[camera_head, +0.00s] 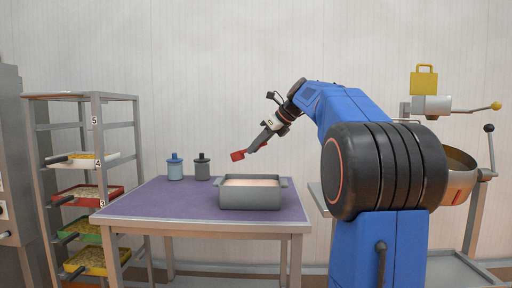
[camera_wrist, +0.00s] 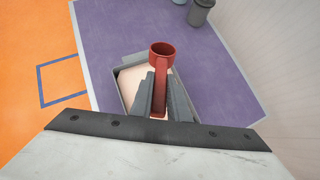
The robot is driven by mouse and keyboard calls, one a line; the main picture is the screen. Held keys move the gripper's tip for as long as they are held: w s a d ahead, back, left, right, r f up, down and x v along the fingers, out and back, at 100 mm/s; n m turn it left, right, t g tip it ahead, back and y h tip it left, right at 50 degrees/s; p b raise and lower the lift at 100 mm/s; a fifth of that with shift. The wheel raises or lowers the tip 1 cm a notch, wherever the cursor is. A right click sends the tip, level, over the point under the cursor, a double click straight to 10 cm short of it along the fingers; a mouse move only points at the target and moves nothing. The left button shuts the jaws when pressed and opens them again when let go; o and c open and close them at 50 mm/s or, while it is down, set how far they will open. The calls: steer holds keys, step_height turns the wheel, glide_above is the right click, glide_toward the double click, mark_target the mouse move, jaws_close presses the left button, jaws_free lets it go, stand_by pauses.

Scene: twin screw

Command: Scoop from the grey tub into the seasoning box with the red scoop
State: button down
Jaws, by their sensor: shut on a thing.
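The red scoop (camera_head: 238,155) is in my gripper (camera_head: 262,143), held in the air above the table. In the wrist view the jaws of my gripper (camera_wrist: 166,98) are shut on the handle of the red scoop (camera_wrist: 162,48), whose round cup points away from me. The grey tub (camera_head: 250,197) stands on the table below the scoop, filled with a pale, light-pink content. In the wrist view the tub (camera_wrist: 119,92) is partly hidden by my gripper and the scoop. I cannot make out a seasoning box for certain.
A table (camera_head: 150,205) with a purple top bears the tub. A blue jar (camera_head: 175,170) and a dark grey jar (camera_head: 202,170) stand behind it. A shelf rack (camera_head: 97,140) with several coloured trays stands left. A large metal pot (camera_head: 460,178) is at right.

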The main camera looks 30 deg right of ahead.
steer(key=shift+w+a+f, duration=0.15)
steer(key=shift+w+f, duration=0.15)
steer(key=shift+f, duration=1.7)
steer(key=shift+w+a+f, duration=0.2)
steer(key=shift+w+f, duration=0.05)
steer(key=shift+f, duration=1.8)
steer(key=shift+w+a+f, duration=0.15)
steer(key=shift+w+f, duration=0.15)
steer(key=shift+f, duration=1.7)
steer(key=shift+r, duration=0.15)
step_height(320, 180, up, 6)
steer(key=s+t+y, duration=0.1)
steer(key=t, duration=0.2)
steer(key=shift+s+d+r+y, duration=0.2)
steer(key=shift+d+y, duration=0.1)
steer(key=shift+d, duration=0.1)
steer(key=shift+f, duration=0.1)
